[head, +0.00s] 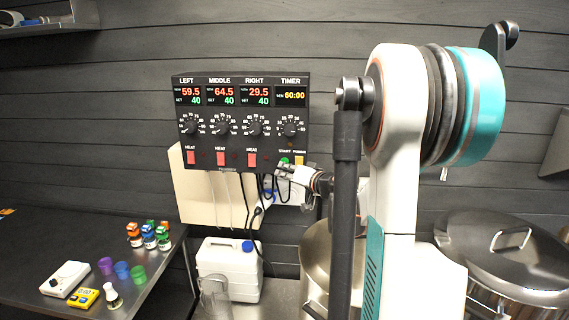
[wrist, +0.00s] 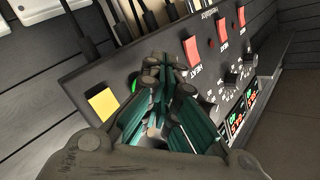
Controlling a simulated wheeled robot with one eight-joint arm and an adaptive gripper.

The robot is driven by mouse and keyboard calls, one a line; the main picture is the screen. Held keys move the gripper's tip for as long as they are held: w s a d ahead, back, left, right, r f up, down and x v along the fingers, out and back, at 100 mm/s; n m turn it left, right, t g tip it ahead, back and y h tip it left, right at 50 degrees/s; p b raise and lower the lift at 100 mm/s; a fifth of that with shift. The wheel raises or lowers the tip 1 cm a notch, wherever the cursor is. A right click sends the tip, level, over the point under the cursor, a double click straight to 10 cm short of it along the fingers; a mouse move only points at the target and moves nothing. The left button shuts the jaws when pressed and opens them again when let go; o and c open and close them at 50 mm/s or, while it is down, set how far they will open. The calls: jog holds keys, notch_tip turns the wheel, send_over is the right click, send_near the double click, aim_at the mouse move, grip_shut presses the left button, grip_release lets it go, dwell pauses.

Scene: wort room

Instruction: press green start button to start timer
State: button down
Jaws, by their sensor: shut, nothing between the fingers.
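The black control panel (head: 240,140) hangs on the back wall. Its green start button (head: 284,161) is at the lower right, under the timer dial (head: 290,129). The timer display (head: 291,96) reads 60:00. My gripper (head: 282,170) is shut and empty, its tips at or just below the start button. In the wrist view the panel appears turned over, and the green button (wrist: 133,85) shows as a sliver beside my gripper's fingers (wrist: 165,72). The fingers hide most of it. I cannot tell whether they touch it.
The yellow power switch (head: 299,160) is close to the right of the start button. Red heat switches (head: 252,159) line the panel's lower edge. Cables hang below it. A white canister (head: 229,272) and a steel pot (head: 318,252) stand beneath; another lidded pot (head: 505,262) is at right.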

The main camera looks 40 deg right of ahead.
jog(key=shift+w+d, duration=0.3)
jog(key=shift+w+d+b, duration=0.25)
jog(key=shift+d+b, duration=0.05)
jog(key=shift+b, duration=0.05)
dwell(0.8)
jog(key=shift+s+a, duration=0.15)
dwell(0.3)
jog(key=shift+s+a, duration=0.4)
jog(key=shift+a, duration=0.05)
jog(key=shift+a, duration=0.1)
jog(key=s+a, duration=0.1)
jog(key=a, duration=0.1)
jog(key=s+a, duration=0.1)
jog(key=s, duration=0.1)
jog(key=shift+s+a, duration=0.15)
jog(key=shift+a, duration=0.2)
dwell(0.8)
